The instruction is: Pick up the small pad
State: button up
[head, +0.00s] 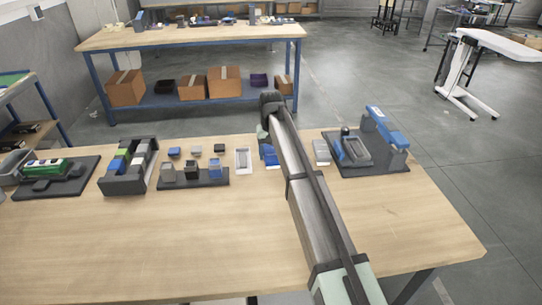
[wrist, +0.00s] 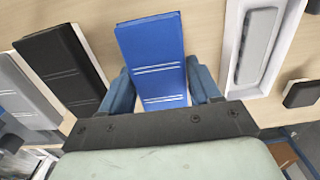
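A flat blue pad (wrist: 153,60) with pale lines lies between the two fingers of my gripper (wrist: 160,85) in the wrist view. A finger stands close along each side of it; I cannot tell whether they press on it. The dark gripper body hides its near end. In the head view the blue pad (head: 268,155) shows just left of my arm, low over the table. Other pads are near: a black one (wrist: 62,65) and a grey one (wrist: 25,90) to the left in the wrist view, and a grey one (wrist: 258,45) in a white tray (wrist: 229,45) to the right.
A small black block (wrist: 302,93) is right of the tray in the wrist view. In the head view, a dark fixture with a blue bar (head: 388,130) stands right, and a dark stand with blocks (head: 195,182) left. The table's front (head: 200,240) is clear.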

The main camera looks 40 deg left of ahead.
aim_at(271, 151)
jog(key=c, duration=0.5)
jog(key=shift+c, duration=0.2)
jog(key=shift+r, duration=0.15)
notch_tip(271, 151, up, 8)
jog(key=shift+r, duration=0.2)
jog(key=shift+w+d+r, duration=0.45)
jog(key=shift+w+r, duration=0.1)
jog(key=shift+r, duration=0.05)
jog(key=w+d+r, duration=0.1)
jog(key=w+d, duration=1.8)
jog(key=d, duration=0.4)
